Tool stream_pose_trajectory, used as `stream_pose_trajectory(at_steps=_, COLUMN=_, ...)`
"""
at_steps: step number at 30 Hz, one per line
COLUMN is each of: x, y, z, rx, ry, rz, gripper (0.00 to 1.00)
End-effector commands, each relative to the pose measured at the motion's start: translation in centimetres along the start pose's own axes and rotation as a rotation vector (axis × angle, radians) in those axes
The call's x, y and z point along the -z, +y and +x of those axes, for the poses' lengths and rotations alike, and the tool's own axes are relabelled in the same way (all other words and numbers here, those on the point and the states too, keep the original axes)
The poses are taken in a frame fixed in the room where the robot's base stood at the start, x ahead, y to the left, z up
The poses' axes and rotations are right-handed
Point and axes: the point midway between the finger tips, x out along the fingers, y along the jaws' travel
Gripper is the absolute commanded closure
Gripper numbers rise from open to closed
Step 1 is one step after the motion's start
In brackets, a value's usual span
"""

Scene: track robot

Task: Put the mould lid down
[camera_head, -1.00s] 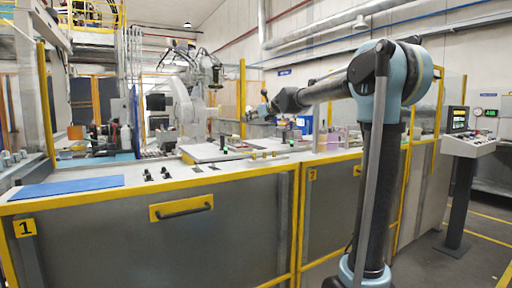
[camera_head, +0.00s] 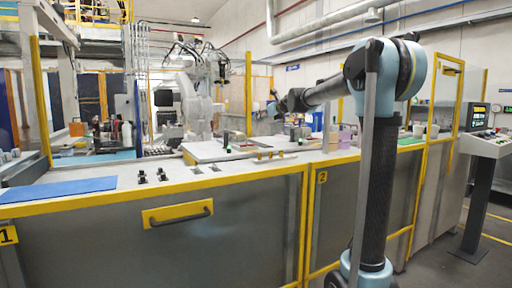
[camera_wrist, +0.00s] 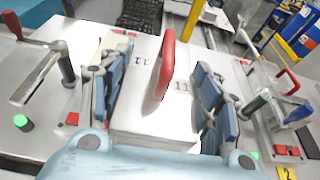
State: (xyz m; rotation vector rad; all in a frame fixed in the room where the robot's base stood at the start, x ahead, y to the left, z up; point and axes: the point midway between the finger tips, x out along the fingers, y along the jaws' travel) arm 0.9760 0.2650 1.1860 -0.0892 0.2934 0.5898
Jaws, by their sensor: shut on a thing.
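The mould lid (camera_wrist: 140,122) is a pale, flat-topped block with a red handle (camera_wrist: 160,78) standing up from it, seen in the middle of the wrist view. Small dark "11" marks show on the pale surfaces beside the handle. My gripper (camera_wrist: 163,65) has its blue jointed fingers on both sides of the lid and is shut on it. In the head view my gripper (camera_head: 276,104) is small, at the far end of the arm above the bench. I cannot make out the lid there, nor tell whether its underside touches anything.
Grey lever clamps flank the lid, one on the left (camera_wrist: 40,75) and one on the right (camera_wrist: 272,95). A green button (camera_wrist: 22,122) sits at the left. The bench holds a blue mat (camera_head: 60,189) and several small items. A control console (camera_head: 490,145) stands at the right.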

Motion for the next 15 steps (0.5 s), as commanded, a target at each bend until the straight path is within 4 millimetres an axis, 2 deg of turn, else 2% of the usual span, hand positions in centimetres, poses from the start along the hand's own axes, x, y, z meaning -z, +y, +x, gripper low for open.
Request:
stream_pose_trajectory(at_steps=1, x=0.5, y=-0.9, z=0.8, rx=0.002, ry=0.001, rz=0.002, gripper=0.82)
stream_pose_trajectory(at_steps=6, x=1.9, y=-2.7, z=2.6, rx=-0.002, ry=-0.001, rz=0.0, gripper=0.82)
stream_pose_trajectory(at_steps=15, x=6.0, y=-3.1, z=4.2, rx=-0.005, ry=-0.001, rz=-0.001, gripper=0.82)
